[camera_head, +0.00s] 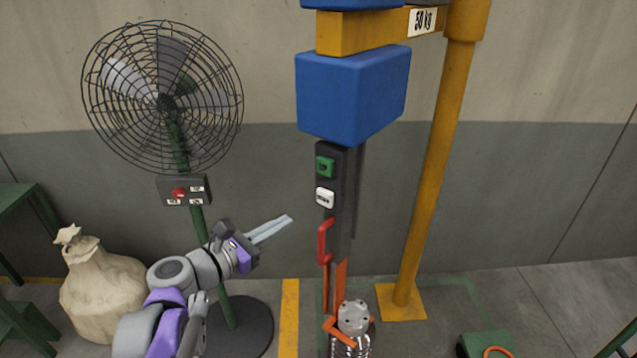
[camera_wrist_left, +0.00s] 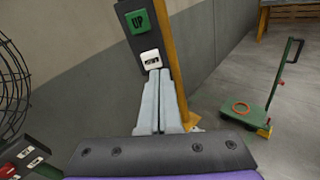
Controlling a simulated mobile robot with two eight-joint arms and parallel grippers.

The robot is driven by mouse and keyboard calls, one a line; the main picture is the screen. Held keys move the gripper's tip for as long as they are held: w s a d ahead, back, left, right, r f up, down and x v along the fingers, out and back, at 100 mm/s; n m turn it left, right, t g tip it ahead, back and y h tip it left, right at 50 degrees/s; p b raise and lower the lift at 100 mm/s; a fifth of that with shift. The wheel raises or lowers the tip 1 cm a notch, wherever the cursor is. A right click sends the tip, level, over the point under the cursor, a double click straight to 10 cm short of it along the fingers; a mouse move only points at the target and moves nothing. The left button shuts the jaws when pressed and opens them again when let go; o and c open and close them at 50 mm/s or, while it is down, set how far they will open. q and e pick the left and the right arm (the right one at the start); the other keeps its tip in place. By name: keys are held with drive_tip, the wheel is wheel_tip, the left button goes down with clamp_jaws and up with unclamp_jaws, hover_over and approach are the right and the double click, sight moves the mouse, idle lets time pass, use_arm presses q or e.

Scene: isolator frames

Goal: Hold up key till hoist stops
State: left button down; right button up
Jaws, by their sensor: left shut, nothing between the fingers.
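The hoist's black control pendant (camera_head: 334,215) hangs below the blue hoist body (camera_head: 350,95). It carries a green up key (camera_head: 325,167) above a white key (camera_head: 325,196). In the left wrist view the green key reads UP (camera_wrist_left: 138,21), with the white key (camera_wrist_left: 151,59) under it. My left gripper (camera_head: 288,220) is shut and empty, left of the pendant and lower than both keys in the head view. In the left wrist view its fingertips (camera_wrist_left: 160,72) overlap the lower edge of the white key; I cannot tell whether they touch. My right gripper is not in view.
A caged fan (camera_head: 165,100) with a control box (camera_head: 184,190) stands left. A tied sack (camera_head: 100,290) is on the floor. The yellow hoist post (camera_head: 437,170) stands right of the pendant. A metal cylinder-like load (camera_head: 354,318) hangs or stands below. A green trolley (camera_wrist_left: 247,115) is at right.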

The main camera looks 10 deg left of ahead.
sight(322, 175)
use_arm(q)
drive_tip(key=a+r+n, duration=0.1)
drive_tip(key=w+a+r+n+t, duration=0.1)
drive_tip(key=shift+a+r+n, duration=0.15)
drive_tip(key=shift+r+n, duration=0.05)
drive_tip(key=shift+n, duration=0.2)
drive_tip(key=p+x, duration=0.1)
drive_tip(key=x, duration=1.3)
drive_tip(key=shift+w+a+r+p, duration=0.1)
drive_tip(key=shift+a+r+p, duration=0.05)
drive_tip(key=shift+p, duration=0.15)
